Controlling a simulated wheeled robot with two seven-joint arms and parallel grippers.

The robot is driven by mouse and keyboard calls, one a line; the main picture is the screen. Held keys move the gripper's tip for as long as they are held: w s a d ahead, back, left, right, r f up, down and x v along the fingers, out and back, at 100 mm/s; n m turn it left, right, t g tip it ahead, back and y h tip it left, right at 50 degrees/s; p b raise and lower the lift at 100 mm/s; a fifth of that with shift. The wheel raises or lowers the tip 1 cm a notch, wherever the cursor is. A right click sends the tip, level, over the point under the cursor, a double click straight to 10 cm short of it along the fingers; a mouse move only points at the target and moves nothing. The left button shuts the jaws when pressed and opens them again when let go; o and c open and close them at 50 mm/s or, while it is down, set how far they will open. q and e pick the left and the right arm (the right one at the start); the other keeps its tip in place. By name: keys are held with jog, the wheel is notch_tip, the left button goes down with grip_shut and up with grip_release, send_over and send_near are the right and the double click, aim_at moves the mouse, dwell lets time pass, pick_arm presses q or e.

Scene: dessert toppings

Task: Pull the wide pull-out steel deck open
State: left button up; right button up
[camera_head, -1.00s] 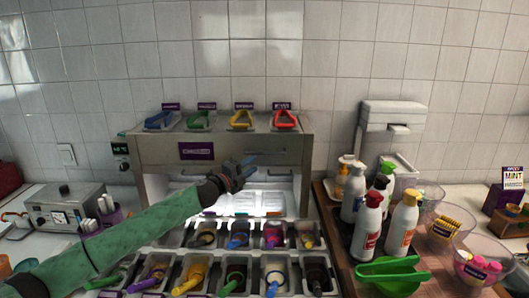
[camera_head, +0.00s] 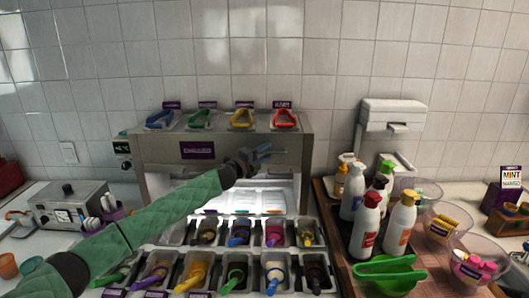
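A wide steel unit (camera_head: 155,149) stands at the back, with a purple label on its front panel. Below the panel is a bright lit opening, where a pale deck-like surface (camera_head: 271,197) shows behind the topping bins. I cannot tell for sure which surface is the pull-out deck. My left arm crosses in front of the unit. My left gripper (camera_head: 268,152) is in front of the right half of the front panel, its two fingers apart and nothing seen between them. Whether it touches the panel is unclear. My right gripper is out of view.
Two rows of topping bins (camera_head: 236,274) with coloured utensils stand in front of the opening. Colored tongs (camera_head: 241,118) rest on the unit. A small steel appliance (camera_head: 70,205) is at left.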

pick_arm(q)
jog(key=shift+c, duration=0.2)
grip_shut()
